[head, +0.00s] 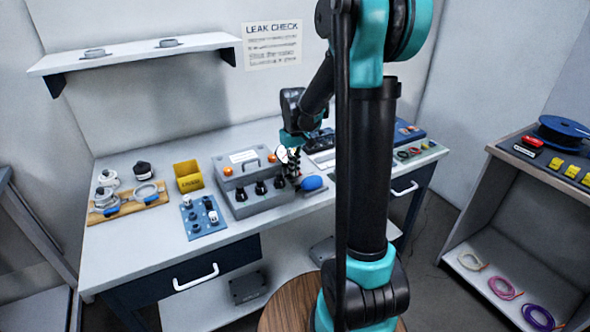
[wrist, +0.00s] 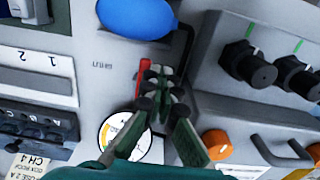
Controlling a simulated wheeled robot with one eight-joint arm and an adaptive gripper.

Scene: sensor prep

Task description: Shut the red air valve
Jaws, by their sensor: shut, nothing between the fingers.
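The red air valve handle (wrist: 144,72) shows in the wrist view as a narrow red strip, running up and down the picture beside my fingertips. My gripper (wrist: 158,88) is shut and empty, with its fingertips just right of the handle. They overlap its edge in the picture, and I cannot tell whether they touch it. The lower part of the handle is hidden behind the fingers. In the head view my gripper (head: 293,172) points down at the bench between the grey control box and the blue bulb. I cannot make out the handle there.
A round gauge (wrist: 118,136) sits below the fingers in the wrist view. The blue bulb (wrist: 137,17) lies above, and it also shows in the head view (head: 313,183). The grey box (head: 235,180) with black knobs stands close beside my gripper. The bench front (head: 240,228) is clear.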

